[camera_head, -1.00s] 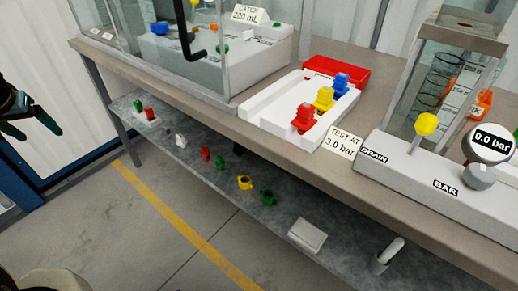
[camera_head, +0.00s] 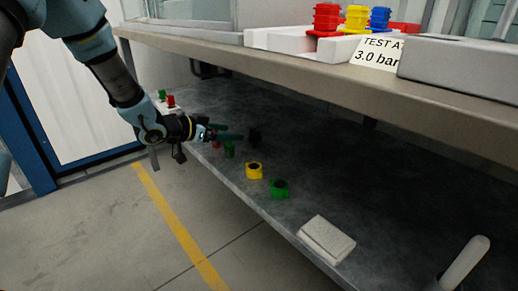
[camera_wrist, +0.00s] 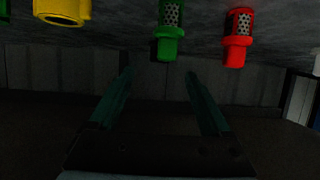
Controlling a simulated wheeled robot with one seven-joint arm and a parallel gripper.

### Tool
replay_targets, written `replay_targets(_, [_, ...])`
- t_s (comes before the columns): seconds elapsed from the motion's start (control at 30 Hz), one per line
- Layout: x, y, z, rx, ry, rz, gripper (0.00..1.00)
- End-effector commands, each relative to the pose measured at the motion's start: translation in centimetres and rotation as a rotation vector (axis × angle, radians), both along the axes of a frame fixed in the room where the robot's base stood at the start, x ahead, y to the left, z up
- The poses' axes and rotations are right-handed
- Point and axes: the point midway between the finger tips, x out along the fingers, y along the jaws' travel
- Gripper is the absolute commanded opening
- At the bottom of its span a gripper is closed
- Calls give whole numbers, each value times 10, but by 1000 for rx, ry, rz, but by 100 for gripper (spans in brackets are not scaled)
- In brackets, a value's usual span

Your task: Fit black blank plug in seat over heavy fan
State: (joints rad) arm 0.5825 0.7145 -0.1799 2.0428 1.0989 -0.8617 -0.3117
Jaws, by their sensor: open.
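A small black piece (camera_head: 254,137), which looks like the blank plug, stands on the dark lower shelf (camera_head: 300,190), just beyond my fingertips. My gripper (camera_head: 228,133) reaches in over the shelf from the left, beneath the bench top. In the wrist view my gripper (camera_wrist: 158,75) is open with nothing between its fingers. The black piece cannot be picked out surely there against the dark background. A green strainer-like part (camera_wrist: 169,30) and a red one (camera_wrist: 236,38) lie ahead of the fingers. I cannot identify the seat or the heavy fan in these frames.
A yellow ring (camera_head: 254,170), a green ring (camera_head: 280,188) and a pale block (camera_head: 326,239) are along the shelf. The bench edge (camera_head: 330,62) overhangs it. Red (camera_head: 327,20), yellow (camera_head: 356,18) and blue (camera_head: 379,19) parts stand above.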

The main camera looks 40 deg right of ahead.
Motion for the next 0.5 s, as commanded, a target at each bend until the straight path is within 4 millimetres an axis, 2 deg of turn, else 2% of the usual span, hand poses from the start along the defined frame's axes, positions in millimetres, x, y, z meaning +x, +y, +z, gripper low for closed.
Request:
replay_targets(0.3, [-6,-43,-19,-7,3,-13,82])
replay_targets(0.5, [-6,-56,-24,-5,2,-12,82])
